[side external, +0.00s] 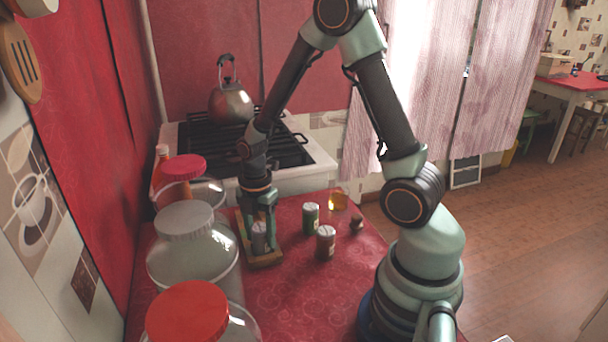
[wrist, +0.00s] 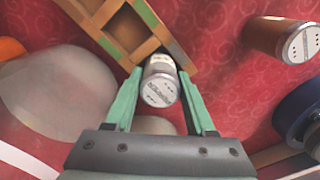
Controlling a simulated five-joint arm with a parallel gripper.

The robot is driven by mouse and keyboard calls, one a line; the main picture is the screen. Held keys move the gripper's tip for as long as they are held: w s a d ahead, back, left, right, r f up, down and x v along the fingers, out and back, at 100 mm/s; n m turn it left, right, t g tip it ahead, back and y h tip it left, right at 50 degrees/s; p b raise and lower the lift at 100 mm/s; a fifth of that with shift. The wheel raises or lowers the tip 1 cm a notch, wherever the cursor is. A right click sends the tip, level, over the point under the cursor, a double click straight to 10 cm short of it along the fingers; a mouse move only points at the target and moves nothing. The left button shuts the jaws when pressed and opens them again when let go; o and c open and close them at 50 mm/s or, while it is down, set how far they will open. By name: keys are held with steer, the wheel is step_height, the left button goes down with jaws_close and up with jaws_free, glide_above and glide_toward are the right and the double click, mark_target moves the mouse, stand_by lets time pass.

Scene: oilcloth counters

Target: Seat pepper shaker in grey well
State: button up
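A small shaker with a pale body and a grey perforated cap (wrist: 158,92) stands between the fingers of my gripper (wrist: 161,88); it also shows in the side view (side external: 260,240). The fingers lie close along both its sides, shut on it. The wooden tray (side external: 267,262) has several square wells and coloured marks on its rim; it also shows in the wrist view (wrist: 187,63). The shaker's lower end is at the tray's near-corner well, by a grey rim mark (wrist: 178,51). Its base is hidden, so I cannot tell whether it touches the well floor.
A brown-red shaker (side external: 326,243) and a green one (side external: 311,218) stand right of the tray. A small dark item (side external: 357,224) and an amber glass (side external: 338,199) are farther right. Large lidded jars (side external: 190,262) crowd the left. The stove (side external: 310,160) is behind. The front cloth is clear.

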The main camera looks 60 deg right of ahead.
mark_target(260, 227)
steer(key=shift+o, duration=1.2)
steer(key=shift+r, duration=0.1)
step_height(260, 227, up, 12)
steer(key=shift+f, duration=0.25)
steer(key=s+a+r+m+t, duration=0.2)
steer(key=a+r+m, duration=0.1)
steer(key=m, duration=0.6)
steer(key=s+a+r+m+t, duration=0.3)
steer(key=r+m, duration=0.3)
steer(key=m, duration=0.3)
steer(key=shift+s+r+t, duration=0.25)
steer(key=shift+s+t, duration=0.05)
steer(key=shift+s, duration=0.05)
